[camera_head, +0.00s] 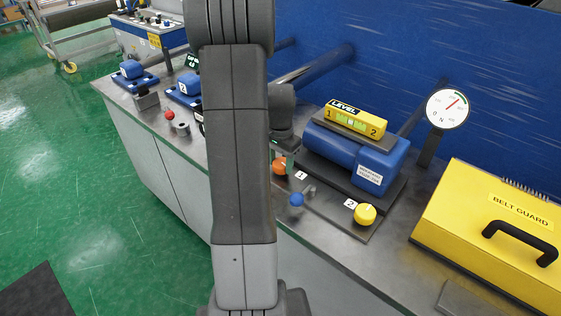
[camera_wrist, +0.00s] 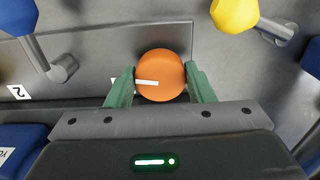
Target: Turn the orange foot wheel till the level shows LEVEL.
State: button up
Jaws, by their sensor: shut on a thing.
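The orange foot wheel (camera_wrist: 160,76) sits between the two green fingers of my gripper (camera_wrist: 161,84) in the wrist view, a finger touching each side. A white mark on its face points left. In the head view the wheel (camera_head: 279,167) is partly hidden by my arm, beside a plate marked 1. The yellow level (camera_head: 357,118) lies on a blue housing (camera_head: 345,155), with a black LEVEL plate and ends marked 1 and 2. Its small green display is lit, but I cannot read it.
A blue knob (camera_head: 297,199) and a yellow knob (camera_head: 365,214) stand near the wheel. A dial gauge (camera_head: 447,108) rises behind, its red pointer up and right. A yellow belt guard (camera_head: 495,225) takes up the bench's right side. My arm hides part of the bench.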

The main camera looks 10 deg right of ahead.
aim_at(280, 162)
jog(key=o, duration=0.7)
jog(key=shift+r, duration=0.15)
notch_tip(280, 162, up, 14)
jog(key=shift+f, duration=0.2)
jog(key=shift+f, duration=0.1)
notch_tip(280, 162, down, 14)
jog(key=shift+r, duration=0.15)
dwell(0.5)
